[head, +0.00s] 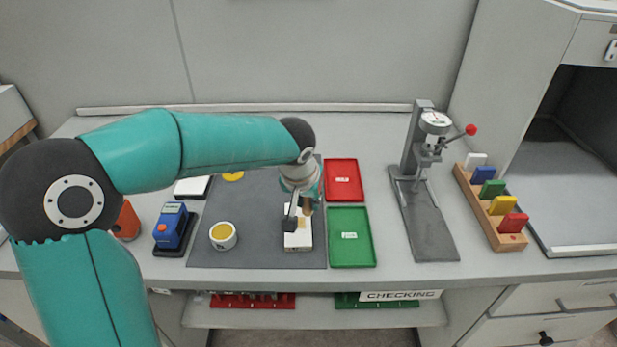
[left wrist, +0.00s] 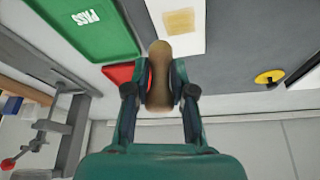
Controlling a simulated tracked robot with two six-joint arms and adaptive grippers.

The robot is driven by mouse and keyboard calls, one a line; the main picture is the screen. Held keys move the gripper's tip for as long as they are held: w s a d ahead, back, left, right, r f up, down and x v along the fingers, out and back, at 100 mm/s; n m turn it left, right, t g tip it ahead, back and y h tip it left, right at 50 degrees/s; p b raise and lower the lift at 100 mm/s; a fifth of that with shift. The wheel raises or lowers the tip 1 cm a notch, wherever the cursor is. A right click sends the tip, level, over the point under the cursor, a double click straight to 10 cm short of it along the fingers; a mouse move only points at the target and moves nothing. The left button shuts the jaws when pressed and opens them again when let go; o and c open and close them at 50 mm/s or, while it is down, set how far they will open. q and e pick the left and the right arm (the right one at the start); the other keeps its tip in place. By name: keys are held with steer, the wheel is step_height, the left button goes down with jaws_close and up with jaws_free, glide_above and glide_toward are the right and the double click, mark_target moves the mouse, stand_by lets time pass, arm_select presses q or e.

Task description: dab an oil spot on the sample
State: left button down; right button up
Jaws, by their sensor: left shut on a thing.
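The sample, a white plate (head: 298,240) with a tan patch, lies on the dark grey mat. In the left wrist view the white plate (left wrist: 198,40) bears a tan-yellow square (left wrist: 180,22). My left gripper (head: 300,205) is shut on a brown, rounded dabber and is over the far end of the plate. In the left wrist view the dabber (left wrist: 160,72) stands between the fingers, its tip beside the tan square. I cannot tell whether it touches the plate. A white round pot (head: 223,242) with yellow content stands left of the plate.
A red tray (head: 344,181) and a green tray (head: 350,240) lie right of the mat (head: 260,255). A blue device (head: 172,228) stands at left. A gauge stand (head: 428,225) and a rack of coloured blocks (head: 512,240) are at right. A yellow disc (left wrist: 269,77) lies behind.

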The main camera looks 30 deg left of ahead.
arm_select(q)
step_height(320, 180, up, 3)
steer(key=shift+w+a+f+p, duration=0.1)
steer(key=shift+f+p, duration=0.1)
steer(key=shift+p, duration=0.55)
steer(key=shift+r+p, duration=0.65)
steer(key=shift+r, duration=0.4)
